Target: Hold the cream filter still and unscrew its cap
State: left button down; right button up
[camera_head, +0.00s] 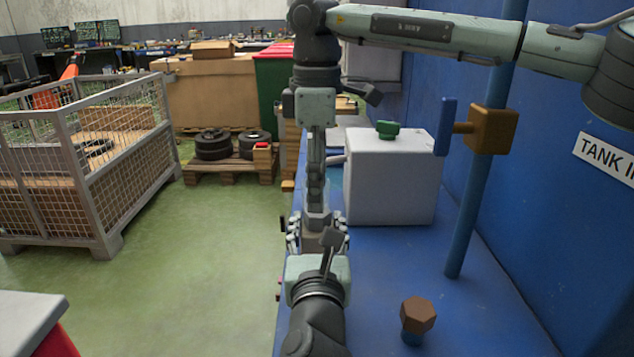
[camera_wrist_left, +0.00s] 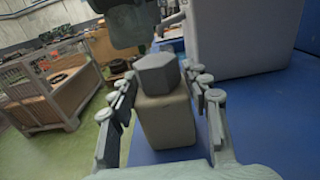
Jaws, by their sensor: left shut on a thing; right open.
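The cream filter (camera_wrist_left: 167,121) stands upright in the left wrist view. Its grey six-sided cap (camera_wrist_left: 156,74) sits on top. My left gripper (camera_head: 318,226) is shut on the filter's body, with a finger on each side in the wrist view. In the head view the filter is mostly hidden by the two grippers. My right gripper (camera_head: 316,190) points down from above, close over the left one. It is open, and I cannot tell from these views whether its fingers surround or touch the cap.
A white box (camera_head: 388,185) with a green knob (camera_head: 387,129) stands right of the grippers on the blue surface (camera_head: 470,315). A brown hexagonal knob (camera_head: 417,314) is nearer. A blue post (camera_head: 466,220) rises at right. A mesh crate (camera_head: 95,170) stands on the floor left.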

jog(key=shift+m, duration=0.3)
pick_arm(q)
jog(key=shift+a+r, duration=0.1)
jog(key=shift+a, duration=0.05)
pick_arm(e)
jog(key=shift+a+f, duration=0.1)
jog(key=shift+f, duration=1.95)
jog(key=c, duration=1.3)
grip_shut()
jog(key=n, duration=0.5)
jog(key=shift+s+n, duration=0.1)
jog(key=shift+n, duration=0.2)
